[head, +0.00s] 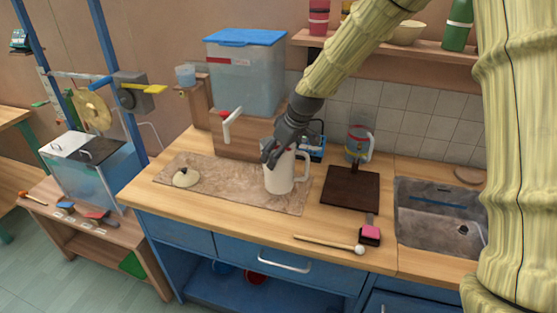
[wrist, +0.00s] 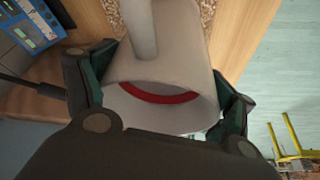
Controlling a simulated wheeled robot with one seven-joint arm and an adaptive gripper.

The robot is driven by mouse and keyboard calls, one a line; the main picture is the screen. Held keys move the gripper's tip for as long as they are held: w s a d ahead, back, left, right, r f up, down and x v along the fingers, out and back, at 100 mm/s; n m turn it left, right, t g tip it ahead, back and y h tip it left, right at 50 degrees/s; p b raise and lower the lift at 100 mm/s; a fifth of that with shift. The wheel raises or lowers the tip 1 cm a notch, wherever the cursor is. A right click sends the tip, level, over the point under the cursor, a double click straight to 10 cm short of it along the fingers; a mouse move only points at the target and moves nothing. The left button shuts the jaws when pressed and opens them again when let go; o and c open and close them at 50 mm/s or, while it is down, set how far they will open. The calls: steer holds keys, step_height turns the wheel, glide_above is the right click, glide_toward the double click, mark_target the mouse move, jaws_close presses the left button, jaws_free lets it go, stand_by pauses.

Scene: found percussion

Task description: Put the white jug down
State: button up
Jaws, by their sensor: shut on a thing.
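The white jug (head: 279,177) is upright on or just above the brown speckled mat (head: 225,189) on the counter. I cannot tell whether its base touches the mat. Its handle (head: 303,165) points right in the head view. My gripper (head: 272,154) is at the jug's top, shut on its rim area. In the wrist view the jug (wrist: 160,75) fills the middle, with a red band inside its mouth. My gripper's fingers (wrist: 165,95) lie on both sides of it there.
A cream lid (head: 186,178) lies on the mat to the left. A blue-lidded water tank (head: 245,75) with a tap stands behind.

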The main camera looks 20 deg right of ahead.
steer(key=shift+d+p+x, duration=0.1)
steer(key=shift+p+x, duration=0.3)
steer(key=shift+x, duration=0.5)
steer(key=shift+d+p+x, duration=0.15)
steer(key=shift+p+x, duration=0.2)
steer(key=shift+x, duration=0.55)
steer(key=shift+s+f, duration=0.15)
steer(key=shift+s, duration=0.05)
steer(key=o, duration=1.9)
steer(key=shift+f, duration=0.1)
steer(key=shift+b+v, duration=1.1)
steer(key=shift+v, duration=5)
